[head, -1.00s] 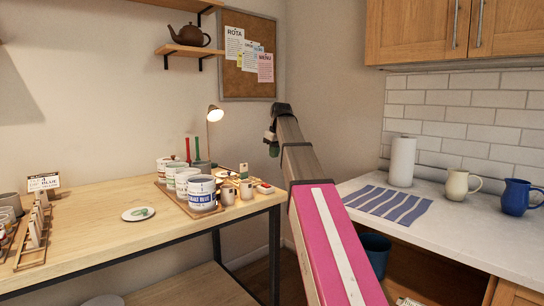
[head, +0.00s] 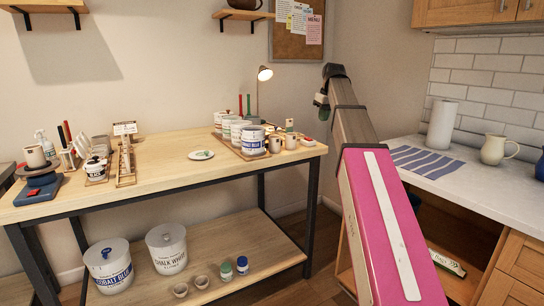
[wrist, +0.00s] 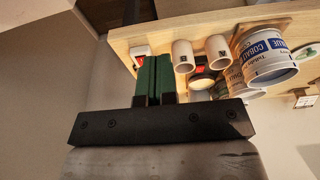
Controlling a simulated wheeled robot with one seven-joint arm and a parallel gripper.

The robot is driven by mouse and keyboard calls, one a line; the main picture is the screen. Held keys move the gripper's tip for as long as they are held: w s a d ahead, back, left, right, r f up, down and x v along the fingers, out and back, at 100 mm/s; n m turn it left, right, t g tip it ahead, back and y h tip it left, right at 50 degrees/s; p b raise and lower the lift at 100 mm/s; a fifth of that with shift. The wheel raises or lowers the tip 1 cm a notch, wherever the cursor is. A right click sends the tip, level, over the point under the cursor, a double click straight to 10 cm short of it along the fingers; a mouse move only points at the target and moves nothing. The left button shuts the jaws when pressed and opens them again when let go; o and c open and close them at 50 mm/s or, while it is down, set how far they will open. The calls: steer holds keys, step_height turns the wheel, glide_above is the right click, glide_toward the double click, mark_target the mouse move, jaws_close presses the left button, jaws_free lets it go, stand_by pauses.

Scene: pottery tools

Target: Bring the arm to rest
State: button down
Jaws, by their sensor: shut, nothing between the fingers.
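My arm, with a pink and white link, reaches up through the right half of the head view. My gripper (head: 321,100) is at its far end, raised in front of the back wall. In the wrist view my gripper (wrist: 153,62) shows two green fingers side by side, shut with nothing between them. In the wrist view the fingers are near the table edge, beside two small cups (wrist: 200,53).
The wooden table (head: 165,165) holds a tray of labelled pots (head: 252,141) at its right end and a white dish (head: 201,155). Buckets (head: 167,248) stand on the lower shelf. A white counter (head: 450,180) with a striped cloth (head: 425,160) is at the right.

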steer(key=s+f+m, duration=0.1)
steer(key=s+f, duration=0.2)
steer(key=f, duration=0.7)
steer(key=s+a+f+m+g, duration=0.1)
steer(key=s+f, duration=0.2)
steer(key=f, duration=0.7)
steer(key=s+f+m, duration=0.1)
steer(key=s+f, duration=0.2)
steer(key=f, duration=0.8)
steer(key=s+a+f+m+g+h, duration=0.1)
steer(key=s+f+m, duration=0.2)
steer(key=s+f, duration=1.6)
steer(key=shift+s+f, duration=0.15)
steer(key=shift+f, duration=0.8)
